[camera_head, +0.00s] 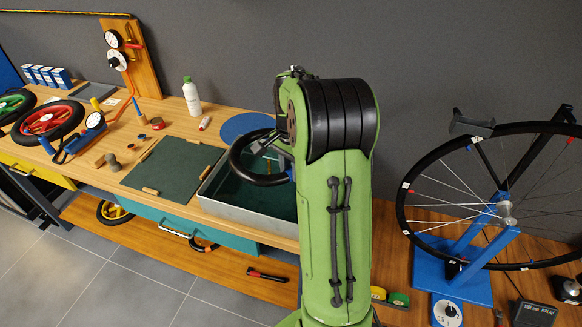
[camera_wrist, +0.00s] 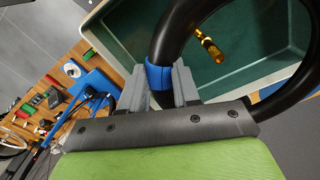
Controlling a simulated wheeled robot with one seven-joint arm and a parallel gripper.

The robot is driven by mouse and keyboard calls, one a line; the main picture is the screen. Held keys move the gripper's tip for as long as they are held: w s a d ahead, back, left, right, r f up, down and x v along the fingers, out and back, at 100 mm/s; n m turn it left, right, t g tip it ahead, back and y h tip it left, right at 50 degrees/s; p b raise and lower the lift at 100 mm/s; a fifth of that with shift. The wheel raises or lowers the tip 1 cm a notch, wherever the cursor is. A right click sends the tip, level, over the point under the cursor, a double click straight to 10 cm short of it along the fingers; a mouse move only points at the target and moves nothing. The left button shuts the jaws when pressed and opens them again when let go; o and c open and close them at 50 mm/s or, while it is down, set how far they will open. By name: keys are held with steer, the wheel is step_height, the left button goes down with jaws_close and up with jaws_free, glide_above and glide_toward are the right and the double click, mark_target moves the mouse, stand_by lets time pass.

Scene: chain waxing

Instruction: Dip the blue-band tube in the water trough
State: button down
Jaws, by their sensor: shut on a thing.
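The blue-band tube (camera_head: 240,167) is a black ring, held tilted over the water trough (camera_head: 212,204), a grey-walled tray with a dark green inside. In the wrist view the tube (camera_wrist: 178,32) shows large, with its blue band (camera_wrist: 159,77) between the jaws. My gripper (camera_wrist: 160,88) is shut on the tube at the blue band. The trough (camera_wrist: 240,75) lies beyond the tube in that view. Whether the tube's lower edge touches water I cannot tell. In the head view my arm hides the trough's right side and most of the gripper.
A green mat (camera_head: 165,170) lies left of the trough, and a blue disc (camera_head: 246,126) behind it. A white bottle (camera_head: 191,96) stands at the back. A wheel on a blue stand (camera_head: 462,284) is at right. A yellow-handled tool (camera_wrist: 207,45) shows at the trough.

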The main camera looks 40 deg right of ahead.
mark_target(292, 212)
steer(key=shift+s+a+f+b, duration=0.2)
steer(key=shift+s+f+b, duration=0.1)
steer(key=shift+s+b, duration=0.05)
step_height(292, 212, down, 3)
steer(key=b, duration=0.2)
steer(key=shift+w+d+f+b, duration=0.1)
steer(key=shift+w+f+b, duration=0.05)
steer(key=shift+b, duration=0.2)
step_height(292, 212, down, 10)
steer(key=b, duration=0.7)
steer(key=shift+r, duration=0.2)
stand_by(3.4)
step_height(292, 212, up, 13)
steer(key=p, duration=1.1)
steer(key=shift+r, duration=0.1)
